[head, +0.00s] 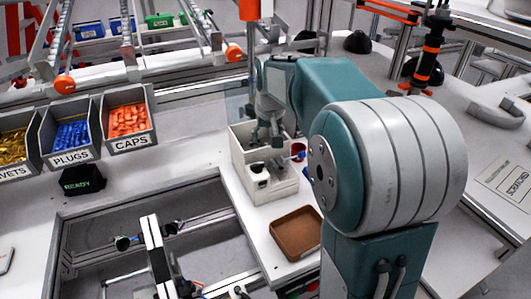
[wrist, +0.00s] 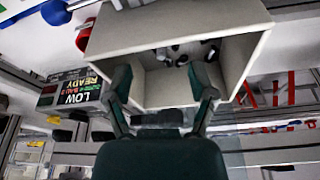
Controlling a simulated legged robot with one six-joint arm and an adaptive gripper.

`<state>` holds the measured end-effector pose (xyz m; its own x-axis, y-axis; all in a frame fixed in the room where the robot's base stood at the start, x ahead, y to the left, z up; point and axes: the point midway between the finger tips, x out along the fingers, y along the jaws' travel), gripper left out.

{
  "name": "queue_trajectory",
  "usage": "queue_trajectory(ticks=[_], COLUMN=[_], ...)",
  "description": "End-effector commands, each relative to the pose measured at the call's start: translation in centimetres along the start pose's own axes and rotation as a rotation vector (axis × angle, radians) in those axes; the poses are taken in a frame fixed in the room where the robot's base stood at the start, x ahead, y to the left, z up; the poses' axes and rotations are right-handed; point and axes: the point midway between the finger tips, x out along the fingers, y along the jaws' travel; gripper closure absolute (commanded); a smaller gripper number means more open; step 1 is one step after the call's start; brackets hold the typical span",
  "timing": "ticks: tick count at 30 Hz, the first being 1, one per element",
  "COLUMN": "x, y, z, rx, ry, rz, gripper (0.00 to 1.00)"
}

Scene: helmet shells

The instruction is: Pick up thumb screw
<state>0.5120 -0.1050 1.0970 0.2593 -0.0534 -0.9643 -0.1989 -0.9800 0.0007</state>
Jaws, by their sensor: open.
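No thumb screw can be made out for certain. In the wrist view, several small dark and metallic pieces (wrist: 182,54) lie inside a pale open box (wrist: 150,38); they are too small to tell whether they are thumb screws. My gripper (wrist: 163,78) is open, its two dark fingers apart at the box's open side, with nothing seen between them. In the head view, the white box (head: 242,160) stands at the middle of the bench, and my gripper (head: 268,139) points down into it, partly hidden by its own links.
A dark round part (head: 259,173) sits at the box's front. A brown tray (head: 296,233) lies in front on the bench. Bins of caps (head: 127,120) and plugs (head: 71,134) stand at left, near a black READY display (head: 82,180). An open frame (head: 150,240) occupies the lower left.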

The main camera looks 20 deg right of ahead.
Motion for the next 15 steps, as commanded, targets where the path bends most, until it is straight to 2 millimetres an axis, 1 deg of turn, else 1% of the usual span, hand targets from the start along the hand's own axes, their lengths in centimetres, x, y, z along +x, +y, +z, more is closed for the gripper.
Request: queue_trajectory(ticks=[5,9,12,15], x=[1.5,3.8,5.1,5.7], y=[-0.1,-0.2,-0.2,-0.2], z=[0.1,0.3,0.2,0.2], rx=[-0.001,-0.001,0.0,0.0], ry=[-0.002,-0.003,0.0,0.002], rz=[0.0,0.0,0.0,-0.001], gripper=[0.28,0.28,0.28,0.28])
